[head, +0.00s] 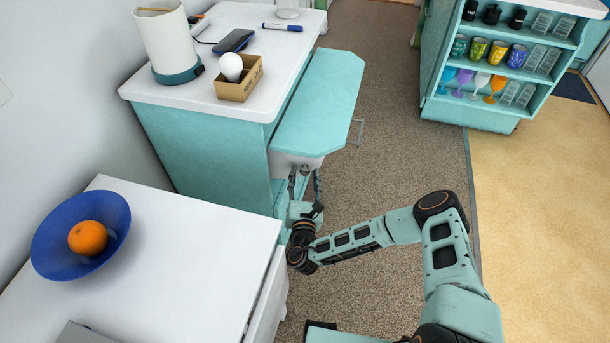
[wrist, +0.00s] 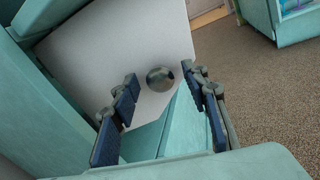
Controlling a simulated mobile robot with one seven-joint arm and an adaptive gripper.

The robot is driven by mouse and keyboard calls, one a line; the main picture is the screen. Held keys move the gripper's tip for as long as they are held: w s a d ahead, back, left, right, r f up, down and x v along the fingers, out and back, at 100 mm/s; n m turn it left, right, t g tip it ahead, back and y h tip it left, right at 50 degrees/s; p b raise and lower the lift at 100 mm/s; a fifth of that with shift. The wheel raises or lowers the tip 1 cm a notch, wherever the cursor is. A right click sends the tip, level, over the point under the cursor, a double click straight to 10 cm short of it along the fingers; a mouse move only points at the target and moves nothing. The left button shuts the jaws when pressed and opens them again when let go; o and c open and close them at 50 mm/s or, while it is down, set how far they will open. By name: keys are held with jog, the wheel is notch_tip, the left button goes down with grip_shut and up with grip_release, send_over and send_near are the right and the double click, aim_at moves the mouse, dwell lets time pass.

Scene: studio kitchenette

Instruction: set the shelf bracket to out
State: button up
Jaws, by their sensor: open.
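The shelf bracket (head: 292,164) appears to be the pale grey-white panel under the teal leaf (head: 318,104) at the cabinet's side. It fills the upper middle of the wrist view (wrist: 105,60). A round metal knob (wrist: 160,79) sits on its face and also shows small in the head view (head: 304,169). My gripper (head: 304,178) is open just in front of the panel. In the wrist view its dark-padded fingers (wrist: 162,80) stand on either side of the knob, with a gap on both sides. How far the fingertips reach past the knob is unclear.
A teal cabinet (head: 205,147) carries a lamp-like white cylinder (head: 171,40), a box with a white bulb (head: 238,86) and a phone (head: 234,40). A white table (head: 180,240) with an orange in a blue bowl (head: 57,218) stands nearby. Carpet right of the leaf is clear.

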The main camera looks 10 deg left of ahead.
jog(key=s+d, duration=0.1)
jog(key=s, duration=0.6)
jog(key=shift+d, duration=0.2)
jog(key=shift+c, duration=0.7)
